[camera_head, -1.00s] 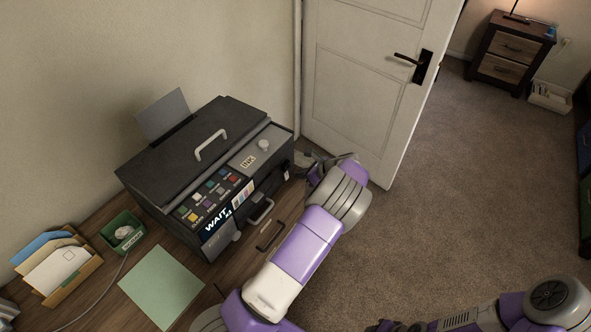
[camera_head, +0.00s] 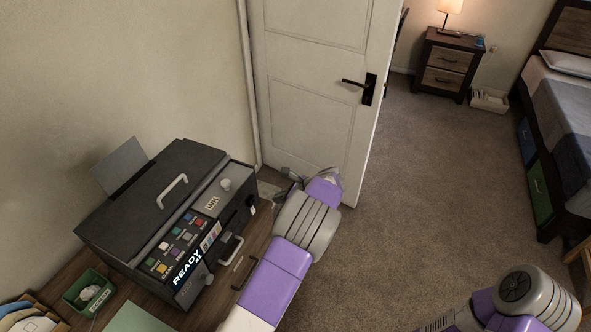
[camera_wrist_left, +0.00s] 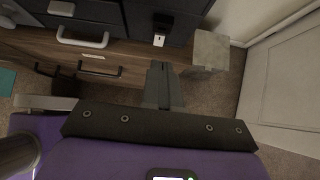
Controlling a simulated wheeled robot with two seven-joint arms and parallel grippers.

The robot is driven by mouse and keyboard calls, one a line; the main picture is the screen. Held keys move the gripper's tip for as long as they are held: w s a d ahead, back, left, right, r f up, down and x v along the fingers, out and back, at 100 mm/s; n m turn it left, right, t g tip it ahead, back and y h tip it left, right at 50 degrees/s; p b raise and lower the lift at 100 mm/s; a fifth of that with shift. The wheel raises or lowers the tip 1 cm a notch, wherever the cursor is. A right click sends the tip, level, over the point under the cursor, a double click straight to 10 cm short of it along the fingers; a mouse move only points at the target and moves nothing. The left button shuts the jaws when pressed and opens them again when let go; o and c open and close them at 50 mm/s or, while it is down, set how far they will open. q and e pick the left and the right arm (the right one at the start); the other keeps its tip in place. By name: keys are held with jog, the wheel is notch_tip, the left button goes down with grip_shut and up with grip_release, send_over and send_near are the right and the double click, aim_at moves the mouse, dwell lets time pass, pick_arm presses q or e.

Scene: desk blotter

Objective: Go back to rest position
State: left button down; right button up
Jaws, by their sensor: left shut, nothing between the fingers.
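My left arm reaches up from the bottom of the head view. My left gripper (camera_head: 286,180) is beyond the right end of the desk, near the foot of the door, and is partly hidden by my wrist. In the left wrist view its fingers (camera_wrist_left: 161,72) are closed together with nothing between them. They appear in front of the desk's wooden drawer front. My right arm (camera_head: 520,302) shows at the lower right of the head view, and its gripper is out of the picture.
A black printer (camera_head: 170,220) with a display reading READY stands on the wooden desk (camera_head: 250,262). A green box (camera_head: 88,291) and a green blotter (camera_head: 138,318) lie at lower left. A white door (camera_head: 318,90) stands behind. Carpet (camera_head: 430,190) is clear to the right.

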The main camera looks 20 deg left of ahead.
pick_arm(q)
jog(key=s+d+f+n+g+h, duration=0.1)
jog(key=s+d+f+n+h, duration=0.25)
jog(key=s+f, duration=0.5)
jog(key=s+d+f+n+g+h, duration=0.1)
jog(key=s+d+f+n+h, duration=0.25)
jog(key=f, duration=0.75)
jog(key=s+d+n+t+h, duration=0.1)
jog(key=s+d+n+h, duration=0.2)
jog(key=s+d+n, duration=0.2)
jog(key=s+d+f+n+t+h, duration=0.1)
jog(key=s+d+n+h, duration=0.2)
jog(key=s+n, duration=0.6)
jog(key=s+d, duration=0.2)
jog(key=s, duration=0.2)
jog(key=shift+d+f+h, duration=0.15)
jog(key=shift+f+h, duration=0.05)
jog(key=shift+h, duration=0.2)
